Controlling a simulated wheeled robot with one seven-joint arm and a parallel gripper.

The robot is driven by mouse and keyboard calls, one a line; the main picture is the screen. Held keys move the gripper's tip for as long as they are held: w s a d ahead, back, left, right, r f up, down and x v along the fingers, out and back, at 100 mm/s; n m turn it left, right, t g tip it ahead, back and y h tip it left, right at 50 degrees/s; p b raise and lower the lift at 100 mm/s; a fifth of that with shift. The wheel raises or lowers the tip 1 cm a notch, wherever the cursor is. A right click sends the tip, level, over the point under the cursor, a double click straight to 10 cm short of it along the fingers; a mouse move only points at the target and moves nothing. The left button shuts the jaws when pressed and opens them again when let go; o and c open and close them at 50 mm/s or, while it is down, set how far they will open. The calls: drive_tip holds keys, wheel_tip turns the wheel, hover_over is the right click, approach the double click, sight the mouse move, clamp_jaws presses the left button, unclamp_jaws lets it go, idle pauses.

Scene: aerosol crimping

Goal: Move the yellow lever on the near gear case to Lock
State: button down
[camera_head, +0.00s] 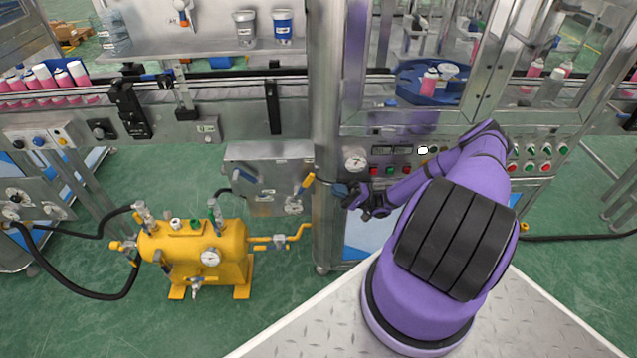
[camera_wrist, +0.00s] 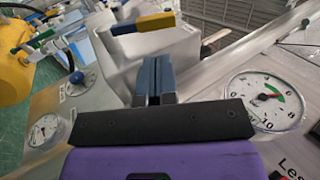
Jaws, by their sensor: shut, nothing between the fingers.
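The grey metal gear case (camera_head: 262,160) stands left of the steel post. Its yellow lever (camera_head: 305,185) is at the case's right end and slants up to the right. My gripper (camera_head: 342,189) is shut and empty, a little right of the lever in the head view. In the wrist view its two fingers (camera_wrist: 153,68) are together, with a small gap seeming to separate them from the lever. I cannot read any Lock mark.
The steel post (camera_head: 325,120) rises close behind my gripper. A round gauge (camera_head: 355,160) and a button panel are to the right; a large gauge (camera_wrist: 264,102) shows at right in the wrist view. A yellow tank (camera_head: 195,245) stands on the floor at left.

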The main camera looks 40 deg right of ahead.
sight(312, 180)
drive_tip(key=x, duration=0.7)
drive_tip(key=shift+w+a+r, duration=0.1)
drive_tip(key=shift+a, duration=0.1)
